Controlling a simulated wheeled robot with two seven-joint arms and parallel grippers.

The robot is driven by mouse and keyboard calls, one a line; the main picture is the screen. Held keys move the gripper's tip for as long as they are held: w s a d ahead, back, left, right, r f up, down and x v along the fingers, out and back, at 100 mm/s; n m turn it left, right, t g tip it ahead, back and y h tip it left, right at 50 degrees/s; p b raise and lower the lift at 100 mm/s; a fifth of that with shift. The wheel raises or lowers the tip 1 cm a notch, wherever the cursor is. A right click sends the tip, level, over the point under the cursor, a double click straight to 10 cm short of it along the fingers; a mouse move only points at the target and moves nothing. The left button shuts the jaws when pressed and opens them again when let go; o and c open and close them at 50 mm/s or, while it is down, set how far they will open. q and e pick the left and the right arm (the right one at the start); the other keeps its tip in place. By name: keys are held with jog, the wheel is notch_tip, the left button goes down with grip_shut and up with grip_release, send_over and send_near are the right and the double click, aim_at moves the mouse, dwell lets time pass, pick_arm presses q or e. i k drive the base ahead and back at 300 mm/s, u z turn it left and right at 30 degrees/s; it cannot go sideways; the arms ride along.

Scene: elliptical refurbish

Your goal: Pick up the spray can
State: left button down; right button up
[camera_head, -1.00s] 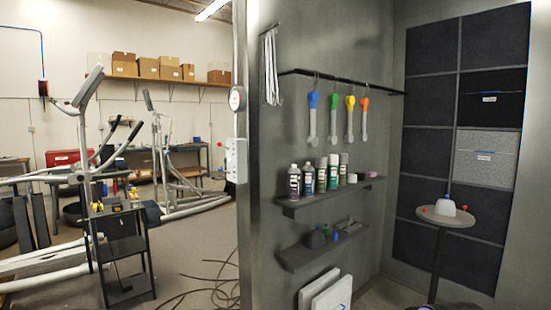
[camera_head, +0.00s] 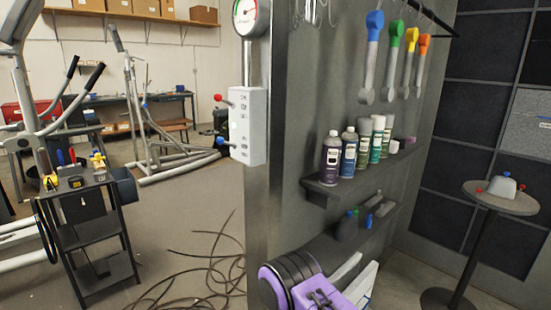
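Several spray cans stand upright in a row on the upper wall shelf (camera_head: 322,190). The nearest is a purple can (camera_head: 331,160) at the left end, then a blue can (camera_head: 348,154). Green-toned cans, one of them a teal can (camera_head: 376,143), stand behind to the right. A purple and black part of my arm, apparently my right gripper (camera_head: 328,296), shows at the bottom centre, below the shelves and apart from the cans. Its fingers are not clear. My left gripper is not in view.
Hanging tools, one with a blue head (camera_head: 374,24), are above the cans. The wall edge carries a gauge (camera_head: 250,17) and a switch box (camera_head: 248,125). A round table (camera_head: 500,199) stands at right. Cables (camera_head: 205,270) lie on the floor.

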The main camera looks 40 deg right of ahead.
aim_at(332, 150)
jog(key=z, duration=0.05)
jog(key=i, duration=0.85)
jog(key=z, duration=0.95)
jog(key=i, duration=0.65)
jog(key=z, duration=0.65)
